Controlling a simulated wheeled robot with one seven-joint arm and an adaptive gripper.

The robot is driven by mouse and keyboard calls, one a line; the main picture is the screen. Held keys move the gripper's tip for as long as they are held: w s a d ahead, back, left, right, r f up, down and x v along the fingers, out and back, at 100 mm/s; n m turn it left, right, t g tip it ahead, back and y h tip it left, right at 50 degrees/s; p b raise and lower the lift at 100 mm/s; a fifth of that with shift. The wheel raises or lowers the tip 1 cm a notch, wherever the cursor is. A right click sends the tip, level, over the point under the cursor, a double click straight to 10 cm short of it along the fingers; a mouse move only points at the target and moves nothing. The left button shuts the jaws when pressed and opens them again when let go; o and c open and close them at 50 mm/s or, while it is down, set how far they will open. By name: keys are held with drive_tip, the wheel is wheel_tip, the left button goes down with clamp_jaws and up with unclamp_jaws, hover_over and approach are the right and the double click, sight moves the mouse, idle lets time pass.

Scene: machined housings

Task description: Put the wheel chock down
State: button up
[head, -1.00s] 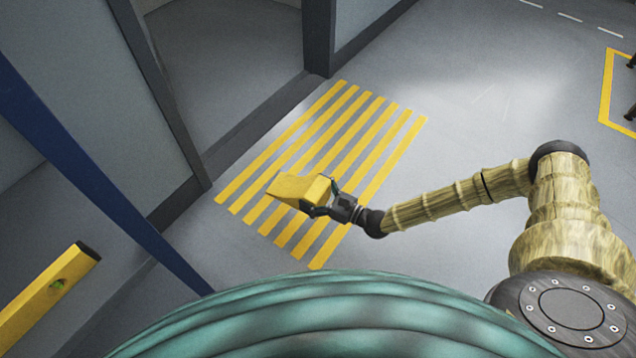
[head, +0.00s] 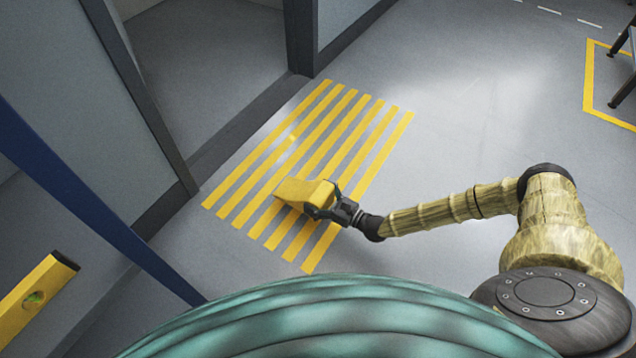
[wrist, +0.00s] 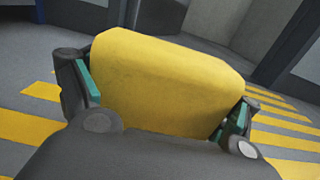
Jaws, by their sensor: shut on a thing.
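The yellow wheel chock (head: 303,194) is held in my gripper (head: 326,203) over the yellow-striped floor patch in the head view. In the wrist view the chock (wrist: 165,82) fills the middle, with a finger of my gripper (wrist: 160,108) and its green pad on each side. The gripper is shut on the chock. The chock's underside is hidden, and I cannot tell whether it touches the floor.
The yellow stripes (head: 352,163) lie on grey floor before an open doorway (head: 222,55). A yellow-outlined area (head: 590,82) with dark legs is at far right. Floor right of the stripes is clear.

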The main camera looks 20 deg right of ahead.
drive_tip(key=w+d+b, duration=0.1)
drive_tip(key=w, duration=0.2)
drive_tip(key=w+d+b, duration=0.1)
drive_tip(key=w+b, duration=0.1)
drive_tip(key=w, duration=0.1)
drive_tip(key=w+d+f+b, duration=0.1)
drive_tip(key=w+d, duration=0.1)
drive_tip(key=w, duration=0.1)
drive_tip(key=shift+w+d+f+b, duration=0.1)
drive_tip(key=shift+w+f+b, duration=0.1)
drive_tip(key=shift+f+b, duration=0.7)
drive_tip(key=shift+w+d+f+b, duration=0.1)
drive_tip(key=shift+w+f+b, duration=0.05)
drive_tip(key=shift+f+b, duration=0.7)
drive_tip(key=o, duration=1.2)
drive_tip(key=shift+f, duration=0.1)
